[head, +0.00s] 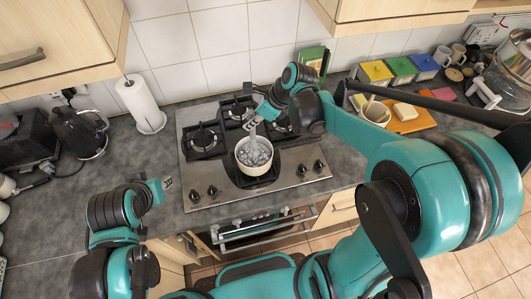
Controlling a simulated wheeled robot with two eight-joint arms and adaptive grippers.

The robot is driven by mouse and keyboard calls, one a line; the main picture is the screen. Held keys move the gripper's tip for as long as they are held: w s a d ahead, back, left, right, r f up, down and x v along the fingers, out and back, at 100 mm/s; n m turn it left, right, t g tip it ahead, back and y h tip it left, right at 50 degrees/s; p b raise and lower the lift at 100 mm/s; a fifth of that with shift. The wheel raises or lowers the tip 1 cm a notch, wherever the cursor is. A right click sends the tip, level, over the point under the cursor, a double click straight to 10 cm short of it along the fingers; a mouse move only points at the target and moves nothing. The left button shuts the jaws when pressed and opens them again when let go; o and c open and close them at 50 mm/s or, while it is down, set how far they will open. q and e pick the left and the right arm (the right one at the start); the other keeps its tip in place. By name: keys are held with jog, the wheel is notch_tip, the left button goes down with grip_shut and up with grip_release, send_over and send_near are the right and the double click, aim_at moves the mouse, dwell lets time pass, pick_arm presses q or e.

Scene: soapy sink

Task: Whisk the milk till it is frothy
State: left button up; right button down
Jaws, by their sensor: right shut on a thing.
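A pale bowl (241,164) stands on a dark base at the front middle of the hob. Its contents (262,158) look grey and bubbly, though small in the picture. My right gripper (258,118) is above the bowl, shut on a whisk (252,139). The whisk points down into the bowl, and its lower end is hard to make out among the bubbles. My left gripper (166,183) is over the counter left of the hob, apart from the bowl. Its fingers are too small to tell whether they are open or shut.
The steel hob (205,178) has black pan supports and front knobs. A paper towel roll (141,103) and a black kettle (79,133) stand to the left. Right are a cup (376,112), an orange board (412,122) and several colourful tins. Cupboards hang above. The left counter has free room.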

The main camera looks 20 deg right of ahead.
aim_at(251, 110)
jog(key=shift+s+r+p, duration=0.1)
jog(key=shift+r+p, duration=3.05)
jog(key=shift+r, duration=1.05)
notch_tip(251, 110, up, 4)
jog(key=p, duration=0.3)
jog(key=shift+r, duration=0.1)
